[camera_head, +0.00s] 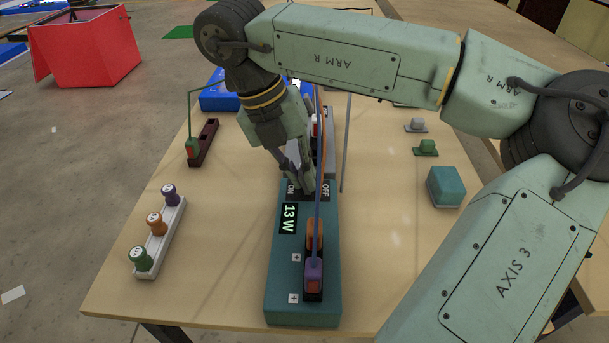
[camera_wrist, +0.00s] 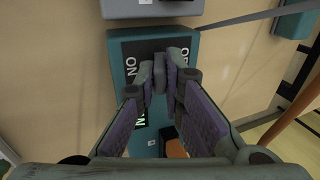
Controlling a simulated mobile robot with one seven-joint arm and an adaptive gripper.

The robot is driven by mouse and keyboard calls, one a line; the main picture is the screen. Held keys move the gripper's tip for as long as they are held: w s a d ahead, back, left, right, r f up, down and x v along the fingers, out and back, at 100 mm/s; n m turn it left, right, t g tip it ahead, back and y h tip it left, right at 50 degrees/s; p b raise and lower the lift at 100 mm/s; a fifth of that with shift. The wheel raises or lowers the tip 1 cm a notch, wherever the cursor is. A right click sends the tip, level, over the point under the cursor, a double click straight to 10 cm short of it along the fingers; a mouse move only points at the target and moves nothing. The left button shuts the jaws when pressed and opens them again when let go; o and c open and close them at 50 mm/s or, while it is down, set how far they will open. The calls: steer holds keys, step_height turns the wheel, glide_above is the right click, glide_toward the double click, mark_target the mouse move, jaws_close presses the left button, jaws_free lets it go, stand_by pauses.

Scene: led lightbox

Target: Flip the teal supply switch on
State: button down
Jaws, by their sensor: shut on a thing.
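My gripper (camera_head: 308,188) reaches down onto this plate. In the wrist view its fingertips (camera_wrist: 165,72) are close together between the two labels, shut on the switch lever.
An orange plug and a purple plug (camera_head: 314,272) sit in the box's near end, with a blue cable rising. A white rack (camera_head: 160,238) with several coloured knobs is at left. A dark holder (camera_head: 203,142) stands farther back. A teal block (camera_head: 445,187) lies at right, near my arm.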

steer(key=shift+a+h, duration=0.15)
steer(key=shift+h, duration=0.25)
steer(key=c, duration=1.7)
jaws_free()
